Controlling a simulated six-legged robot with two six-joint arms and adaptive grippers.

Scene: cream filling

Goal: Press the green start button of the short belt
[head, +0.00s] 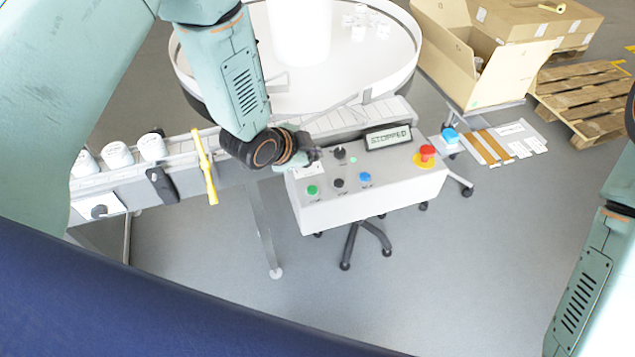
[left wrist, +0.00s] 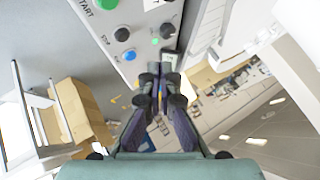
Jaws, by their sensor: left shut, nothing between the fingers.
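The green start button (head: 312,190) sits at the front left of the white control box (head: 375,200), whose display (head: 388,138) reads STOPPED. In the left wrist view the green button (left wrist: 107,4) is at the top edge, beside the word START. My left gripper (head: 314,155) is shut and empty. It is over the box's back left part, behind the green button and apart from it. Its closed fingers show in the left wrist view (left wrist: 155,82). My right arm shows at the right edge, but its gripper is out of view.
Beside the green button are a black button (head: 338,184) and a blue button (head: 365,178). A black knob (head: 340,153) and a red emergency button (head: 427,152) are also on the box. The belt (head: 225,152) with white jars (head: 117,155) runs behind, before a round table (head: 345,85).

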